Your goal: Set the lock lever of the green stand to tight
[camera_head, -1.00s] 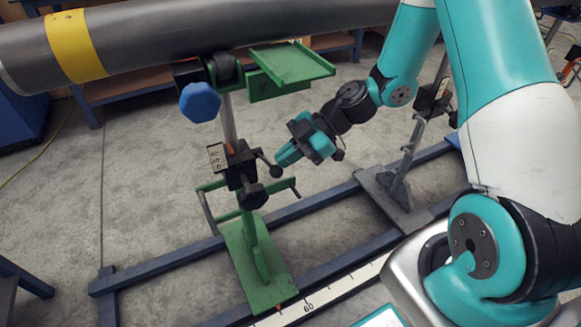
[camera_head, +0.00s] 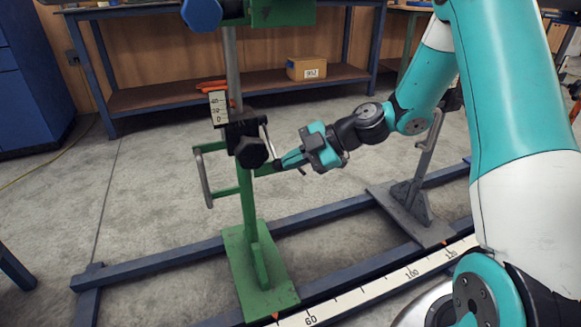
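The green stand (camera_head: 258,268) stands upright on its flat foot at the left of the rail frame. A dark clamp block with a black star knob (camera_head: 251,153) sits on its post. The thin lock lever (camera_head: 268,139) slopes down and right from this block to a dark end. My gripper (camera_head: 284,163) reaches in from the right, its fingertips close by the lever's lower end. I cannot tell whether they touch it or how far apart the fingers are.
A green side arm with a grey handle (camera_head: 204,178) sticks out left of the post. A blue knob (camera_head: 201,13) is above. A grey stand (camera_head: 411,207) stands to the right on the blue rails (camera_head: 168,263). A ruler strip (camera_head: 366,293) runs in front. A workbench (camera_head: 150,97) is behind.

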